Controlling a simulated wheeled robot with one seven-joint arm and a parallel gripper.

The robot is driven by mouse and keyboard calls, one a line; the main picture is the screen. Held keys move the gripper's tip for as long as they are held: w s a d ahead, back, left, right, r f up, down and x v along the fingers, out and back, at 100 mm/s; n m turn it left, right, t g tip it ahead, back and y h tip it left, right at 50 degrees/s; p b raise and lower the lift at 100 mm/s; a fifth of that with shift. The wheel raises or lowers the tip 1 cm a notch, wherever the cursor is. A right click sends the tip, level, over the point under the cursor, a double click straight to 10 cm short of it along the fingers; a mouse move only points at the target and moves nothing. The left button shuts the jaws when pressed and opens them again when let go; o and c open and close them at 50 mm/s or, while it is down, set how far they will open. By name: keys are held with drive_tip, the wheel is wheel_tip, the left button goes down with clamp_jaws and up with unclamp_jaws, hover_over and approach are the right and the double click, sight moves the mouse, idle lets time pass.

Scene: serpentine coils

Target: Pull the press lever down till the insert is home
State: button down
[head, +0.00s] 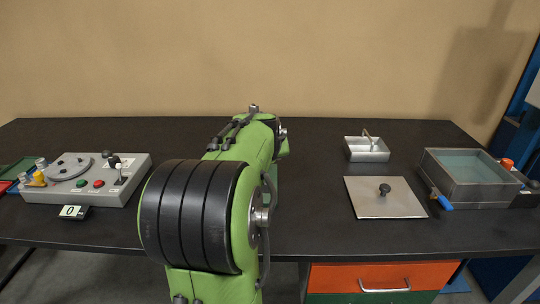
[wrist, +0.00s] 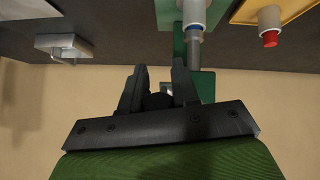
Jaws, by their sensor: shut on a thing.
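The press (wrist: 205,88) shows in the wrist view as green parts with a steel ram and a pale cylinder at the upper middle, beside my fingers. My gripper (wrist: 159,84) is shut on a dark piece (wrist: 158,101) between its fingers, which looks like the grip of the press lever. Most of the lever is hidden by the fingers. I cannot tell its angle, or how deep the insert sits. In the head view my green arm hides the press and the gripper.
On the dark bench (head: 310,232) stand a grey control box (head: 137,170) at left, a small metal tray (head: 367,155), a flat lid with a knob (head: 385,205), and a water-filled tank (head: 465,190) at right. A red-capped fitting (wrist: 270,38) is near the press.

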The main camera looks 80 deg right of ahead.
idle(0.9)
drive_tip(key=c, duration=0.9)
unclamp_jaws()
drive_tip(key=shift+w+d, duration=0.1)
drive_tip(key=shift+o, duration=0.2)
drive_tip(key=a+f+p+v, duration=0.1)
drive_tip(key=p+v, duration=0.1)
drive_tip(key=v, duration=0.6)
drive_tip(key=a+f+p+v, duration=0.1)
drive_tip(key=f+p+v, duration=0.1)
drive_tip(key=v, duration=0.7)
drive_tip(key=shift+s+a+r+p, duration=0.3)
drive_tip(key=shift+a+p, duration=0.25)
drive_tip(key=shift+p, duration=0.2)
